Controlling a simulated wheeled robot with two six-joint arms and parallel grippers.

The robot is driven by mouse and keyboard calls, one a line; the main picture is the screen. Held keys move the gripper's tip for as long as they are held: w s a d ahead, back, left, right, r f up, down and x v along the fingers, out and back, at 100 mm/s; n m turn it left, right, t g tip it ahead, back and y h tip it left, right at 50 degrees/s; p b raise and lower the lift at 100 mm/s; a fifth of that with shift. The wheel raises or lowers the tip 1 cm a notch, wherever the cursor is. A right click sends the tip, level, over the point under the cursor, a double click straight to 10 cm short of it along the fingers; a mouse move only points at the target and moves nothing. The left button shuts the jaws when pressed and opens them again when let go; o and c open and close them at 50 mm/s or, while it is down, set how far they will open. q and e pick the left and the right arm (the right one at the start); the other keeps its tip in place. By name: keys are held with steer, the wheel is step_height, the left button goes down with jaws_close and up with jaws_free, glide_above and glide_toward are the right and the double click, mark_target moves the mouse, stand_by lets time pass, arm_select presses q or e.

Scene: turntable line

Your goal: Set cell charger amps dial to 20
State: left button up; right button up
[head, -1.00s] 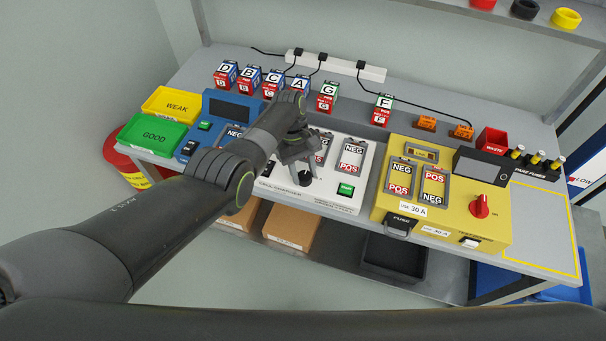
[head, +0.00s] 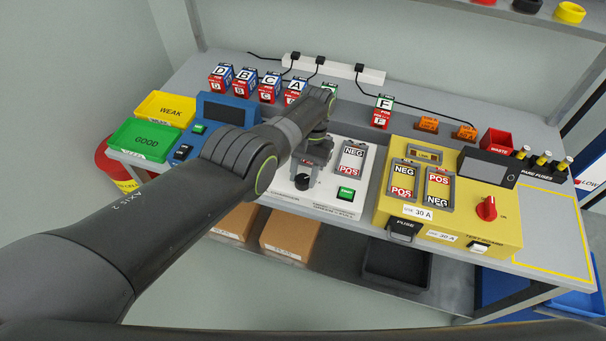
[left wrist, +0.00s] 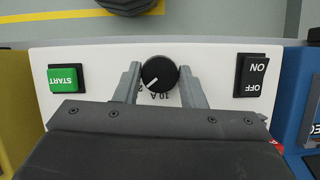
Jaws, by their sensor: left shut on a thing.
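The white cell charger (head: 330,206) stands at the middle of the bench. Its black amps dial (head: 303,182) is on the front part, left of the green START button (head: 346,194). My left gripper (head: 307,168) is at the dial, coming from behind it. In the left wrist view the fingers of my left gripper (left wrist: 160,68) are shut on the dial (left wrist: 158,74), one at each side. The dial's white pointer line points to the lower left there, towards a label starting with 2 that is partly hidden. A 10 A label shows below the dial. My right gripper is not in view.
In the left wrist view a black ON/OFF switch (left wrist: 251,76) sits right of the dial. The yellow fuse tester (head: 455,214) is to the right, the blue device (head: 222,112) to the left. Lettered cells (head: 268,88) stand behind. A NEG/POS cell slot (head: 351,160) is beside my gripper.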

arm_select(q)
steer(key=shift+d+m+y, duration=0.1)
steer(key=shift+m+y, duration=0.2)
steer(key=shift+m, duration=0.6)
steer(key=o, duration=1)
